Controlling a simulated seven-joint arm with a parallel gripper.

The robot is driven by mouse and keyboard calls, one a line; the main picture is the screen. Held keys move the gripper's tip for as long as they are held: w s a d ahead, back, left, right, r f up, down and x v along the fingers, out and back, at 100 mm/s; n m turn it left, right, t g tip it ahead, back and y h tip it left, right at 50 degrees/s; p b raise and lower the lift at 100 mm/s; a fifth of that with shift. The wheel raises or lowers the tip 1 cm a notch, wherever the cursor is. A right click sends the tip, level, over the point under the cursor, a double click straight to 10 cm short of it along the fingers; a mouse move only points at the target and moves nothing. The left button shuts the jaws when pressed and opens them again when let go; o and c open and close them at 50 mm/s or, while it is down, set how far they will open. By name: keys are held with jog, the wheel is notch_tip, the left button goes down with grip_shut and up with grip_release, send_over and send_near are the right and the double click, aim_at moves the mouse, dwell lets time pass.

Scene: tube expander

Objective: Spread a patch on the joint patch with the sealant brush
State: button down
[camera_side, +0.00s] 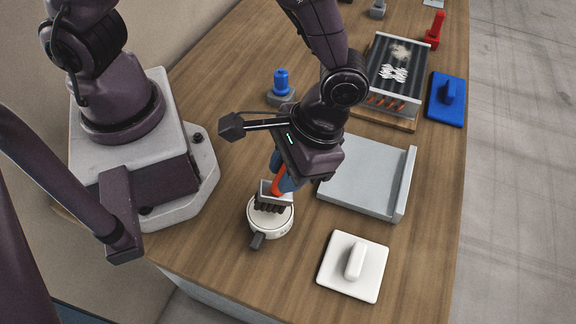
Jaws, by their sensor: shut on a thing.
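My gripper (284,178) is shut on the sealant brush (276,190), which has an orange handle, a pale grey head and dark bristles. The brush points down over a round white pot (283,228) with a dark tab at its front. The bristles are at the pot's top; I cannot tell if they touch what is inside. The joint patch is not clearly identifiable; white marks (394,73) and a pale smear (401,52) show on a dark ribbed unit (378,62) with orange tube ends at the back right.
A grey tray with a raised right edge (404,184) lies right of my gripper. A white handled plate (341,283) is at the front, a blue handled plate (458,101) at the right. A blue-topped piece (281,82) and a red one (434,31) stand farther back.

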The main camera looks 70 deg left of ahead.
jog(key=shift+f, duration=0.6)
dwell(1.1)
jog(key=shift+r, duration=3.55)
jog(key=w+a+r, duration=0.1)
jog(key=w+a, duration=1.4)
jog(key=a, duration=0.3)
jog(key=shift+w+r, duration=0.25)
jog(key=shift+w, duration=0.1)
jog(key=shift+d, duration=0.15)
